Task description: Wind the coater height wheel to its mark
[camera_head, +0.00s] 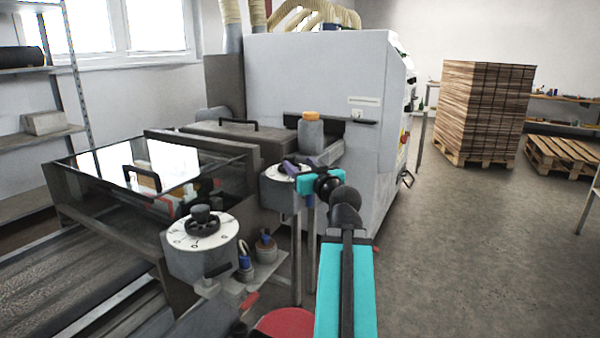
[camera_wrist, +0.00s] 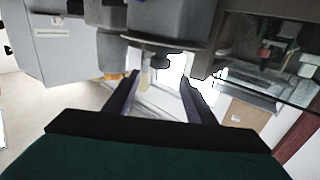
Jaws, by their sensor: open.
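Two round dial housings with white marked faces stand along the coater's right side in the head view. The near one carries a black handwheel (camera_head: 203,221). The far dial (camera_head: 281,172) is partly hidden behind my gripper (camera_head: 301,169). I cannot tell which is the height wheel, and the marks are too small to read. My gripper is open, its two purple fingers spread and empty over the far dial. In the wrist view my gripper (camera_wrist: 160,80) has a dark round knob (camera_wrist: 160,61) under a grey disc ahead, between the fingers; contact cannot be told.
A glass-covered coater (camera_head: 150,170) and a dark conveyor belt (camera_head: 60,270) lie at left. A tall grey machine (camera_head: 310,90) stands behind. A small shelf with bottles (camera_head: 265,245) and a red round top (camera_head: 290,325) are close by.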

